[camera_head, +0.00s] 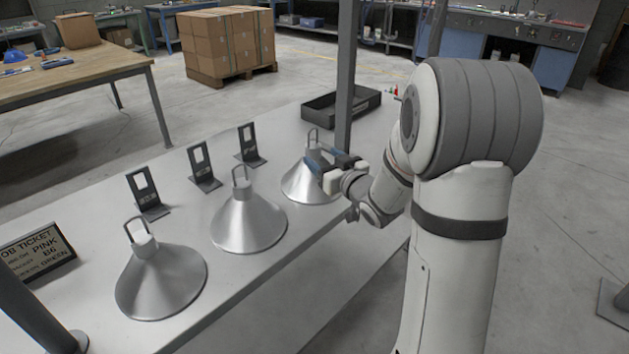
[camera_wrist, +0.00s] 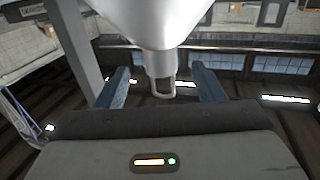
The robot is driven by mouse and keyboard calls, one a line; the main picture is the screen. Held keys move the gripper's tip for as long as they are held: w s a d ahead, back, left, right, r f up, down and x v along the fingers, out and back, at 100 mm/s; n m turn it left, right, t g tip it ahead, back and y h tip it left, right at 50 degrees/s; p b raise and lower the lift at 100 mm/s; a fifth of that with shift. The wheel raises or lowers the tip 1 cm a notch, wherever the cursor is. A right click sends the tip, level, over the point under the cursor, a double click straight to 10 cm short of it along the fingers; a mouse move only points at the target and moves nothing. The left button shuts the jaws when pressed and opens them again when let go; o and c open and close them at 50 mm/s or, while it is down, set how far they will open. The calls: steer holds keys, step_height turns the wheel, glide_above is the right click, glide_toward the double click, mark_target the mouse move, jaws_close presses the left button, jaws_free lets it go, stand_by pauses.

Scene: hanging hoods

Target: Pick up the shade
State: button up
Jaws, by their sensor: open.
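Three silver cone-shaped shades with wire loops on top stand in a row on the long grey table (camera_head: 345,205). The near shade is at the lower left (camera_head: 160,282), the middle shade (camera_head: 248,222) is beside it, and the far shade (camera_head: 304,186) is partly hidden by my gripper (camera_head: 323,162). In the wrist view, my gripper (camera_wrist: 161,70) is open, its blue-grey fingers on either side of the far shade's neck and loop (camera_wrist: 161,88). Gaps show between the fingers and the neck. That shade's cone (camera_wrist: 150,22) appears upside down there.
Small dark stands (camera_head: 146,192) line the table behind the shades. A job ticket sign (camera_head: 38,253) stands at the left and a black tray (camera_head: 340,106) at the far end. A grey post (camera_head: 346,75) rises close behind my gripper.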

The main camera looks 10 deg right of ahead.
mark_target(309, 146)
steer(key=x, duration=0.7)
steer(key=shift+w+a, duration=0.15)
steer(key=shift+w, duration=0.15)
steer(key=shift+c, duration=0.2)
jaws_close()
